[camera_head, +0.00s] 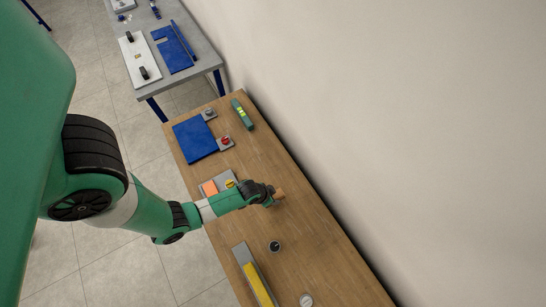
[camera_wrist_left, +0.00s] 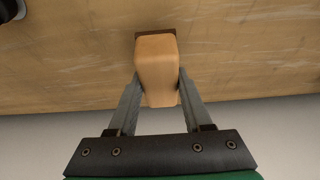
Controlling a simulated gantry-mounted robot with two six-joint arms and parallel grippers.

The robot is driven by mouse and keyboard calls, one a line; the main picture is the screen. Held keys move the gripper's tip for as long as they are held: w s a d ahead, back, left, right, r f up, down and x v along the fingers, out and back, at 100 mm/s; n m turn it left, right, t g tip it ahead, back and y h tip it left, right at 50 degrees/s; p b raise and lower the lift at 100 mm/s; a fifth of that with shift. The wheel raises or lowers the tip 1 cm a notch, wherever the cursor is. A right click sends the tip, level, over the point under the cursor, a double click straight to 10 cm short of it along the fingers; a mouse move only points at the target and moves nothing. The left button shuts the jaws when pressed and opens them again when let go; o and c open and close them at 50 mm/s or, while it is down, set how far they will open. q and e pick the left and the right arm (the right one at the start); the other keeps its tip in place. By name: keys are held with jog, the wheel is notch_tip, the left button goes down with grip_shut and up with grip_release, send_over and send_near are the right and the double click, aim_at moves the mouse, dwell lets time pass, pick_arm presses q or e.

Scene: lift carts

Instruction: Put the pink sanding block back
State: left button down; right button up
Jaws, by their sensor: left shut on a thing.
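My left gripper (camera_wrist_left: 158,92) is shut on a sanding block (camera_wrist_left: 157,62), which looks tan-orange with a darker brown base rather than clearly pink. In the head view, the left gripper (camera_head: 272,195) is over the wooden table near its wall side, and the block (camera_head: 279,193) shows just past the fingertips. I cannot tell whether the block touches the table. My right gripper is not in view.
The wooden table (camera_head: 300,240) holds a blue mat (camera_head: 195,139), a red-knobbed item (camera_head: 225,141), a green tool (camera_head: 242,114), a yellow-and-grey bar (camera_head: 257,276), a dark round item (camera_head: 274,246) and a yellow item (camera_head: 230,184). A wall (camera_head: 400,130) runs along the right.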

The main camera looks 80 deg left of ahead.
pick_arm(q)
jog(key=shift+f+b, duration=0.4)
jog(key=shift+f, duration=1.1)
jog(key=shift+f, duration=0.15)
jog(key=shift+c, duration=1.6)
grip_release()
jog(key=shift+r, duration=0.4)
jog(key=p+v, duration=0.5)
jog(key=v, duration=0.6)
jog(key=shift+r+p, duration=0.25)
jog(key=shift+p, duration=0.1)
jog(key=shift+s, duration=0.1)
